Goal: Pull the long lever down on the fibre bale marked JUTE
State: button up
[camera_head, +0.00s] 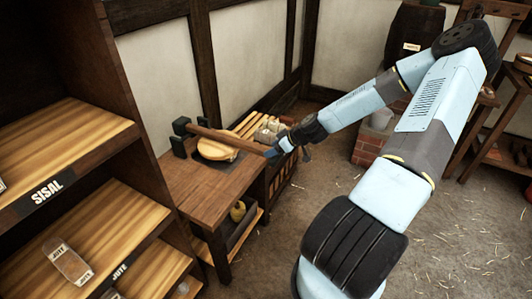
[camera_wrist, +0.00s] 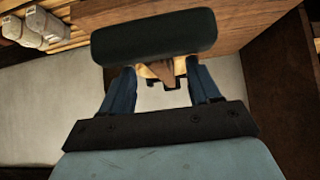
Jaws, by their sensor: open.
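The long brown lever (camera_head: 228,139) runs from a black bracket (camera_head: 181,137) on the wooden bench out to the right, sloping slightly down. My gripper (camera_head: 275,152) is at its free right end. In the wrist view my gripper (camera_wrist: 162,88) is open, with a brown piece (camera_wrist: 165,70) showing between or just beyond its blue fingers; contact cannot be told. A small tan bale (camera_head: 68,263), whose label seems to read JUTE, lies tilted on the left shelf, apart from the lever.
The left shelf unit has boards labelled SISAL (camera_head: 47,190) and JUTE (camera_head: 120,270). A dark barrel (camera_head: 412,45) and a brick base (camera_head: 369,150) stand behind. The straw-strewn floor right of the bench is open.

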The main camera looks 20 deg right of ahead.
jog(key=v, duration=0.6)
jog(key=shift+s+r, duration=0.25)
jog(key=shift+s, duration=0.05)
jog(key=shift+d, duration=0.2)
jog(key=s+a+r+m+h, duration=0.2)
jog(key=s+a+r, duration=0.1)
jog(key=s+r, duration=0.6)
jog(key=s+a+r+m+h, duration=0.2)
jog(key=s+r, duration=0.7)
jog(key=r, duration=0.5)
jog(key=s+a+r+m+g+h, duration=0.1)
jog(key=s+a+r+m, duration=0.3)
jog(key=s+r, duration=0.5)
notch_tip(320, 180, up, 3)
jog(key=shift+a+r+h, duration=0.1)
jog(key=shift+a+h, duration=0.5)
jog(key=shift+a, duration=0.25)
